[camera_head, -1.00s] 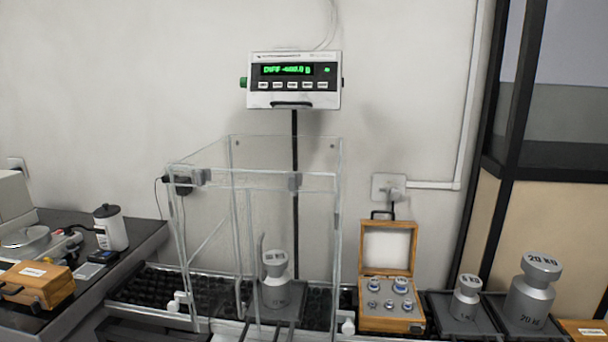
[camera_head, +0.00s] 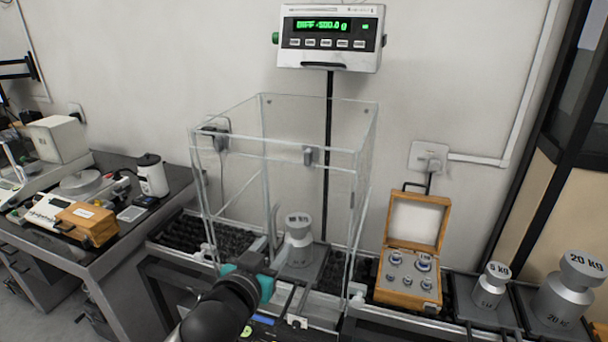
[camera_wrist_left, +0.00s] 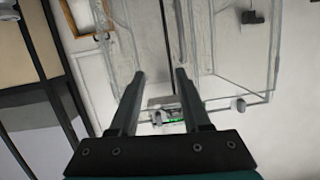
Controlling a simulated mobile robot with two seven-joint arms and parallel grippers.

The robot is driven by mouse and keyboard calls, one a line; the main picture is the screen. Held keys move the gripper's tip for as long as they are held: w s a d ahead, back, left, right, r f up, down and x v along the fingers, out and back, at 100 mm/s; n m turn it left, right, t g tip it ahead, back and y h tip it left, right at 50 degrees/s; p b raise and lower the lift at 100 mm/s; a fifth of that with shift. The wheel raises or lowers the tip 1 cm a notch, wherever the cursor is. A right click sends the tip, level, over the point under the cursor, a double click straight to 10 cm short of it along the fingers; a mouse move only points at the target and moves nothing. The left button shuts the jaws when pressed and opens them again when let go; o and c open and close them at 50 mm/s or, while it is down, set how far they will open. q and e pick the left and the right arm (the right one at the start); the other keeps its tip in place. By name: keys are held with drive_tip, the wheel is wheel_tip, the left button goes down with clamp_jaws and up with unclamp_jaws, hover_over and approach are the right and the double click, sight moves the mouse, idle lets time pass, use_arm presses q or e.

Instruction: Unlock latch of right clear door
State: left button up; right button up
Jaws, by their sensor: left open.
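The clear case (camera_head: 235,185) stands on the bench below the green-lit display. A grey latch block (camera_head: 308,156) sits on the right part of its upper front bar, and another grey block (camera_head: 222,140) sits on the left part. Both seem to appear in the left wrist view, as a right block (camera_wrist_left: 156,118) and a left block (camera_wrist_left: 238,104), with the picture upside down. My left gripper (camera_wrist_left: 160,74) is open and empty, pointing toward the case. In the head view it is low in front of the case, well below the blocks. My right gripper is out of view.
A metal weight (camera_head: 299,245) stands inside the case. A white knob (camera_head: 357,291) is at its lower right corner. An open wooden weight box (camera_head: 408,297) and large weights (camera_head: 564,290) stand to the right. The display (camera_head: 330,40) is on a pole behind.

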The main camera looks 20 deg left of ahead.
sight(307, 153)
use_arm(q)
drive_tip(key=s+d+r+t, duration=0.2)
drive_tip(key=s+r+t, duration=0.1)
drive_tip(key=r, duration=1.1)
drive_tip(key=shift+h, duration=0.4)
drive_tip(key=w, duration=0.5)
drive_tip(key=w+p, duration=0.1)
drive_tip(key=w, duration=0.8)
drive_tip(key=shift+w+d+r, duration=0.1)
drive_tip(key=shift+w+d, duration=0.25)
drive_tip(key=shift+w, duration=0.05)
clamp_jaws()
